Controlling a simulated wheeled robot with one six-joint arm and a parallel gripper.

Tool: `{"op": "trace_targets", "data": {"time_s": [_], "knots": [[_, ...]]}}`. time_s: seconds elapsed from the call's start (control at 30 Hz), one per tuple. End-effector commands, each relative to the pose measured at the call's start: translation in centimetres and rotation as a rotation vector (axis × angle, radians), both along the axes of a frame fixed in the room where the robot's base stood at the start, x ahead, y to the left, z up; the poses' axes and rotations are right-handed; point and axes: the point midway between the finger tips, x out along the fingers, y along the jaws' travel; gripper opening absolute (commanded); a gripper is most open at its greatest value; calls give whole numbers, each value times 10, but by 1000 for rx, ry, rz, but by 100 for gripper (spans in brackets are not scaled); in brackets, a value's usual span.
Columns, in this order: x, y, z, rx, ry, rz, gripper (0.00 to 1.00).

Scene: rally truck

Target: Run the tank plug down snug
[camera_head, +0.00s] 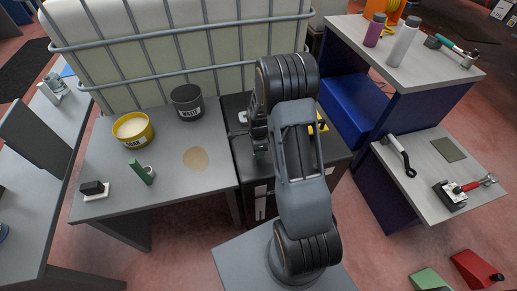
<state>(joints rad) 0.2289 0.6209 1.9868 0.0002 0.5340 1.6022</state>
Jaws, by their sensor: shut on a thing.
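My gripper (259,134) points down over the dark tank-like box (262,186) in the middle of the picture. It is seen from above and partly hidden by my own arm. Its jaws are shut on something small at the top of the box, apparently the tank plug. The plug itself is mostly hidden by the jaws and arm, so I cannot tell its seating or tilt. A yellow part (321,126) shows on the box just right of my arm.
Left, a grey table holds a yellow soak tub (133,130), a dark waste cup (187,102), a green cylinder (140,171) and a black-and-white block (94,189). A caged white tank (150,50) stands behind. Right, shelves hold bottles (403,42), a dark-handled tool (400,155) and a red-handled tool (470,186).

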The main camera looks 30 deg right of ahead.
Motion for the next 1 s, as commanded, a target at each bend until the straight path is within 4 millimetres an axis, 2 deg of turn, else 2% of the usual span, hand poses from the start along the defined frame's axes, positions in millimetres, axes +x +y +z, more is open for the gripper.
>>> {"op": "trace_targets", "data": {"time_s": [0.37,0.6,0.8,0.83,0.93,1.0], "knots": [[0,0,0,0,1,-62,28],[0,0,0,0,1,-200,28],[0,0,0,0,0,-203,28],[0,0,0,0,0,-203,44],[0,0,0,0,0,-202,53],[0,0,0,0,0,-202,55]]}}
